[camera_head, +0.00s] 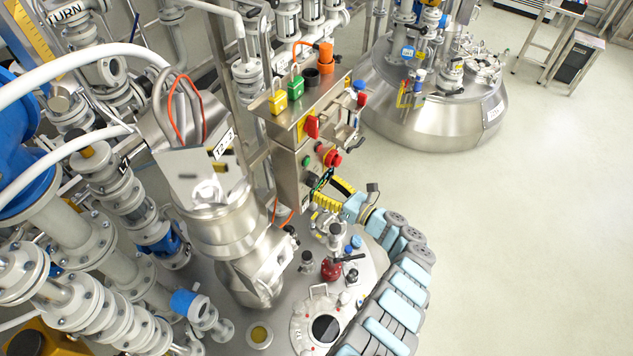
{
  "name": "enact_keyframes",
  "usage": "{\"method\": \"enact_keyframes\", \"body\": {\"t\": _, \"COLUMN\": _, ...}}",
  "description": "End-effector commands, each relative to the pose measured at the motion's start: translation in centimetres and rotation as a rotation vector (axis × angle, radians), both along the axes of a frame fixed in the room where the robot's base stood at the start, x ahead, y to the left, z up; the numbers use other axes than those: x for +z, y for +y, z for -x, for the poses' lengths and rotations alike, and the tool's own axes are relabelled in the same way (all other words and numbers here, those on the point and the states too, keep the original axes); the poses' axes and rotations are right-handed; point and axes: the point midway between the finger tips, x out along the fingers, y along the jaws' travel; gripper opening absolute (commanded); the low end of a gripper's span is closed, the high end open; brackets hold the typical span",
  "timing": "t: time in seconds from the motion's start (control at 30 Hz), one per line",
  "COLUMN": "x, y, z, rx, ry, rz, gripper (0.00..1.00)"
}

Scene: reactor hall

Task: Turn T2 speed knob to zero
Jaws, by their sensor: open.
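The steel control box (289,165) stands at the centre of the picture. My gripper (320,188) is at the lower front of this box, below the red button, with yellow-and-black fingers pointing at the panel. It is open. The T2 speed knob cannot be made out clearly; the panel around the fingertips is small and partly covered by them. Whether a finger touches the panel, I cannot tell.
A large stirrer drive (222,225) stands left. The vessel lid (372,262) with fittings lies below my arm. Another steel vessel (430,110) stands behind; open floor (540,220) lies right.

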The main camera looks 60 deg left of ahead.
Motion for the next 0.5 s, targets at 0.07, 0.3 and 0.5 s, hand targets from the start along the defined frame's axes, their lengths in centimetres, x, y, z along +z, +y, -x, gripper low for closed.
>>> {"method": "enact_keyframes", "body": {"t": 0.07, "x": -0.1, "y": 1.1, "z": 0.6, "rx": 0.002, "ry": -0.001, "rz": 0.001, "gripper": 0.69}}
{"method": "enact_keyframes", "body": {"t": 0.3, "x": -0.1, "y": 2.9, "z": 1.4, "rx": -0.001, "ry": -0.001, "rz": 0.002, "gripper": 0.69}}
{"method": "enact_keyframes", "body": {"t": 0.5, "x": -0.1, "y": 3.3, "z": 1.6, "rx": -0.001, "ry": -0.001, "rz": 0.001, "gripper": 0.69}}
